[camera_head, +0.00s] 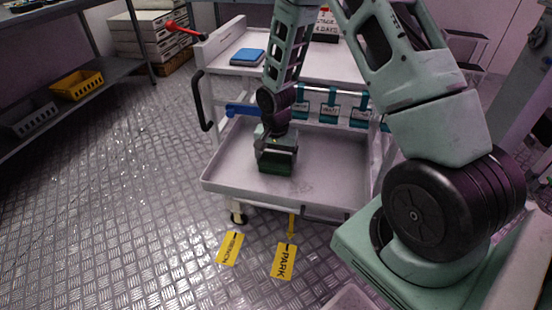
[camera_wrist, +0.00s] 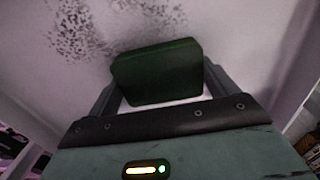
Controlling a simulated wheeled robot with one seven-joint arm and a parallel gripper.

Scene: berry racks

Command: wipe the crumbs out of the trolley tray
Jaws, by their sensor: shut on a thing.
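The white trolley tray (camera_head: 325,175) is the low shelf of the trolley, with a raised rim. My gripper (camera_head: 276,152) reaches down into it and is shut on a dark green block, perhaps a sponge (camera_head: 276,167). In the wrist view the green block (camera_wrist: 158,72) sits between the two fingers. Dark crumbs (camera_wrist: 82,32) lie scattered on the pale tray floor beyond the block, mostly to the upper left. I cannot tell whether the block touches the tray floor. The crumbs are hard to make out in the head view, and my gripper hides part of the tray.
The trolley's upper shelf (camera_head: 225,60) holds a blue pad (camera_head: 248,57) and overhangs the tray's back. Teal-labelled holders (camera_head: 330,107) hang below it. A black handle (camera_head: 201,100) is at the left. Yellow floor labels (camera_head: 285,261) lie in front. Floor at the left is clear.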

